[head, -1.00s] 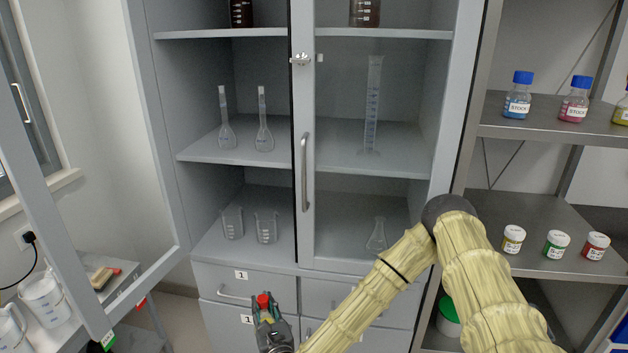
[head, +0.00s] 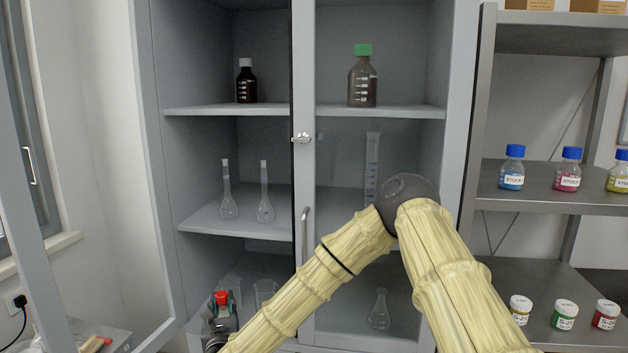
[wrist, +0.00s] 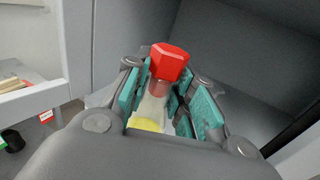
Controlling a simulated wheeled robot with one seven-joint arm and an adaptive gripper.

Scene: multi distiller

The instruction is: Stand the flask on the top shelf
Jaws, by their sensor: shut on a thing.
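The flask (wrist: 152,108) has a red stopper and something yellow low inside it. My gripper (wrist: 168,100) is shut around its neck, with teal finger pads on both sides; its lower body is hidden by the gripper. In the head view my gripper (head: 222,312) and the red stopper (head: 222,297) show low, in front of the left cabinet opening, partly hidden by my arm. The top shelf (head: 205,111) of the cabinet is well above the gripper. A dark brown bottle (head: 246,82) stands on it at the back, left of the middle post.
The left door (head: 75,170) stands open; the right glass door (head: 306,235) is shut. Behind it is a green-capped bottle (head: 363,76). Two volumetric flasks (head: 227,192) stand on the middle shelf, beakers (head: 265,290) below. The top shelf's left front is clear.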

